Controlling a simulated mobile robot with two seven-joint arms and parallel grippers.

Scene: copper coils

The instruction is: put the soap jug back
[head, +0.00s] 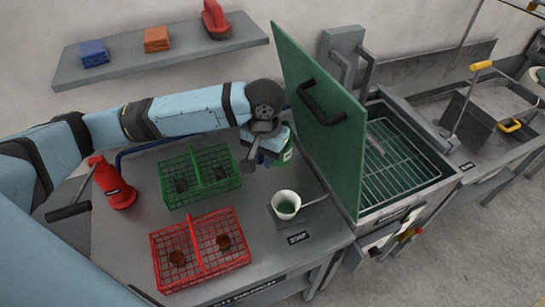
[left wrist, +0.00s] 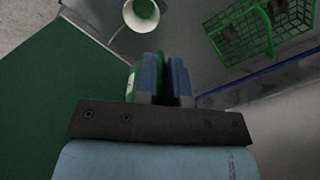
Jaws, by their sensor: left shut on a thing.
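The soap jug (head: 285,155) is green with a pale label and is mostly hidden behind my left gripper (head: 268,150) in the head view. The left gripper is shut on it, at the back of the grey bench beside the raised green lid. In the left wrist view, a green and white strip of the jug (left wrist: 131,82) shows left of the blue fingers (left wrist: 166,78). A white cup (head: 286,205) with green inside stands on a small grey stand by the SOAP label (head: 298,238); it also shows in the wrist view (left wrist: 141,14). My right gripper is not in view.
A green wire basket (head: 200,175) and a red wire basket (head: 200,250) stand on the bench. A red container (head: 113,185) is at its left. The upright green lid (head: 320,115) rises by an open tank with a rack (head: 395,165). A wall shelf (head: 160,55) holds coloured items.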

